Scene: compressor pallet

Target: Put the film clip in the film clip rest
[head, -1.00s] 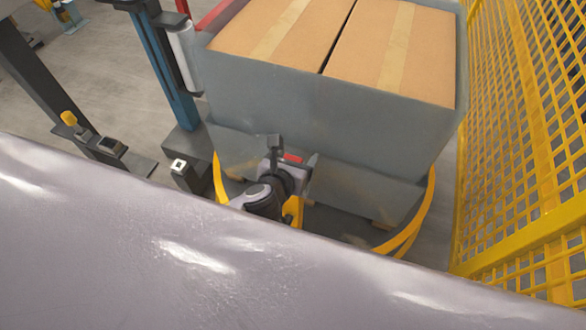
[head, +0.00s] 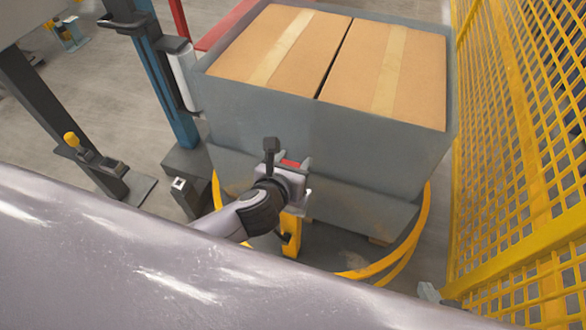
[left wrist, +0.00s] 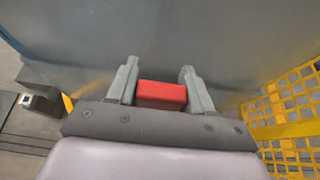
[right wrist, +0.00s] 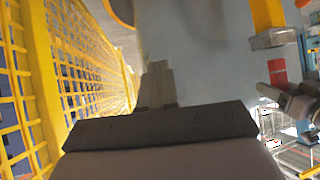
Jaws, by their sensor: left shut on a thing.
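The red film clip (left wrist: 162,95) sits between the fingers of my left gripper (left wrist: 160,88), which is shut on it. In the head view the left gripper (head: 289,168) is in front of the wrapped load's near face, with a bit of the red clip (head: 291,163) showing. Whether it touches the film is unclear. My right gripper (right wrist: 156,85) has its fingers together and nothing visible between them. A grey tip (head: 430,292) at the lower right of the head view is probably its end. I cannot tell for sure which thing is the film clip rest.
The wrapped load (head: 300,125) holds cardboard boxes (head: 385,75). A blue wrapper column (head: 165,80) with a film roll (head: 177,75) stands left of it. A small post with a pale top (head: 185,195) stands nearby. Yellow mesh fence (head: 520,150) closes the right side. A yellow ring (head: 405,260) circles below.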

